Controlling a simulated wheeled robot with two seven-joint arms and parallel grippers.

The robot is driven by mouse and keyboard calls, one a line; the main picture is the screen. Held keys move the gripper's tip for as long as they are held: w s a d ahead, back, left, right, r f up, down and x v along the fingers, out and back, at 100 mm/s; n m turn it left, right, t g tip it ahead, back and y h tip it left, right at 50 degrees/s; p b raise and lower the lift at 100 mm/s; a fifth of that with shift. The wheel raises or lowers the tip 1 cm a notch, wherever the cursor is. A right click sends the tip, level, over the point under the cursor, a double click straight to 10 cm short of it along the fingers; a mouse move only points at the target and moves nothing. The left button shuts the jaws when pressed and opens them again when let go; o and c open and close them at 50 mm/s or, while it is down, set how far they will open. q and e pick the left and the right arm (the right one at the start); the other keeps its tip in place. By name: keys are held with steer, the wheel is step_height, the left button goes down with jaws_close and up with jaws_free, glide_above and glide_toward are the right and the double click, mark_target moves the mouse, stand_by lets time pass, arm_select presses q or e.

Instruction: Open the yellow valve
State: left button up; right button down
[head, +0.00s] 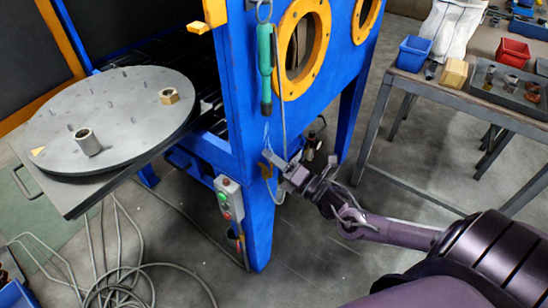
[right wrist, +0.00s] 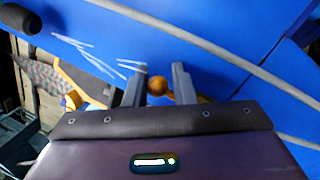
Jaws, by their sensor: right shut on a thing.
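The yellow valve (head: 267,172) is a small orange-yellow piece on the blue cabinet's front leg, partly hidden behind my right gripper. My right gripper (head: 276,163) reaches it from the right. In the right wrist view, the rounded end of the yellow valve (right wrist: 158,86) sits between the two grey fingers of my right gripper (right wrist: 159,80), which is shut on it. The rest of the valve is mostly hidden by the gripper body. My left gripper is not in view.
The blue cabinet (head: 262,215) stands right at the gripper, with a green-handled tool (head: 265,60) hanging above and a button box (head: 229,198) at lower left. A hose (right wrist: 200,45) runs close by. A round turntable (head: 110,110) is left, a workbench (head: 470,100) right.

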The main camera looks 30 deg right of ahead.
steer(key=shift+s+a+f, duration=0.2)
steer(key=shift+a+f, duration=0.1)
steer(key=c, duration=1.2)
jaws_free()
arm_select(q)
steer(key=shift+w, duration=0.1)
arm_select(e)
steer(key=shift+w, duration=0.1)
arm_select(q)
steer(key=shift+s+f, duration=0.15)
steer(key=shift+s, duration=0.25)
arm_select(e)
steer(key=v, duration=0.7)
steer(key=shift+s+d, duration=0.2)
steer(key=shift+s, duration=0.15)
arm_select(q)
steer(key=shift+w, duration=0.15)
